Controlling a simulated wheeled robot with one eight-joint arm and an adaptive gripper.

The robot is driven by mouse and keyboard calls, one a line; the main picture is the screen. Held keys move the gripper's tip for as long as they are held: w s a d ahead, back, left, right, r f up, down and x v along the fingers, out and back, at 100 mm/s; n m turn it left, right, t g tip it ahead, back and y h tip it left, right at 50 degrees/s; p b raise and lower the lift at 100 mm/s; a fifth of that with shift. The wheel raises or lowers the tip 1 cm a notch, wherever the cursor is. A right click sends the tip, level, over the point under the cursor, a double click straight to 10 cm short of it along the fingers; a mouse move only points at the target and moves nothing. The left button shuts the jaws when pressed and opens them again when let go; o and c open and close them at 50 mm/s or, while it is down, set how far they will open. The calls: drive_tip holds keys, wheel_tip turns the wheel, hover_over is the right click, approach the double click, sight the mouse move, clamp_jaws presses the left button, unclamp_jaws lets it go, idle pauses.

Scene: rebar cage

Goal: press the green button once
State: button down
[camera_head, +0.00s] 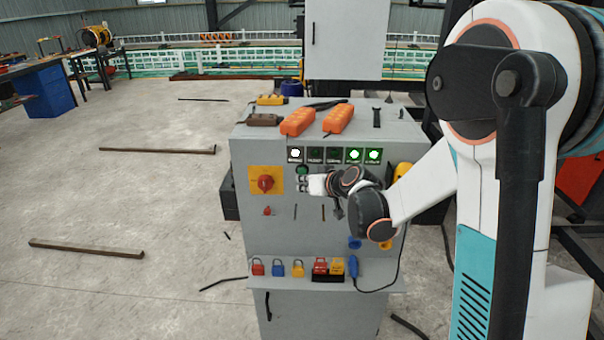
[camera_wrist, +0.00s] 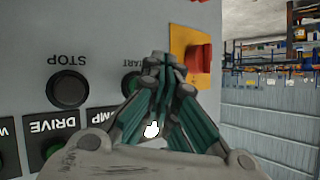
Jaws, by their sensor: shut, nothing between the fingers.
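The green button (camera_head: 302,170) is on the front panel of a grey control cabinet, right of the red rotary switch. In the wrist view a green round button (camera_wrist: 128,84) under a partly covered START label shows at the left edge of my fingers, which hide part of it. My gripper (camera_wrist: 163,62) is shut and empty, its tips close together in front of the panel. In the head view my gripper (camera_head: 304,185) is at the panel, just below the green button. I cannot tell whether the tips touch anything.
A red rotary switch (camera_wrist: 197,57) on a yellow plate is right of my fingers in the wrist view. A dark STOP button (camera_wrist: 68,89) is to the left. Orange pendants (camera_head: 298,122) lie on top.

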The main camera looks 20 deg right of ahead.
drive_tip(key=shift+w, duration=0.1)
drive_tip(key=shift+w+d, duration=0.15)
drive_tip(key=shift+w, duration=0.1)
drive_tip(key=shift+w+d, duration=0.25)
drive_tip(key=shift+w, duration=0.55)
idle(1.1)
drive_tip(key=shift+s, duration=0.15)
drive_tip(key=shift+s+a+b, duration=0.15)
drive_tip(key=shift+s+a, duration=0.05)
drive_tip(key=shift+s, duration=0.35)
drive_tip(key=shift+s+a+b, duration=0.15)
drive_tip(key=shift+s+a, duration=0.05)
drive_tip(key=shift+s, duration=0.3)
drive_tip(key=shift+s+a, duration=0.25)
drive_tip(key=shift+s, duration=0.55)
drive_tip(key=shift+s+a, duration=0.25)
drive_tip(key=shift+s, duration=0.5)
drive_tip(key=shift+s+a, duration=0.25)
drive_tip(key=shift+s, duration=0.55)
drive_tip(key=shift+s, duration=0.1)
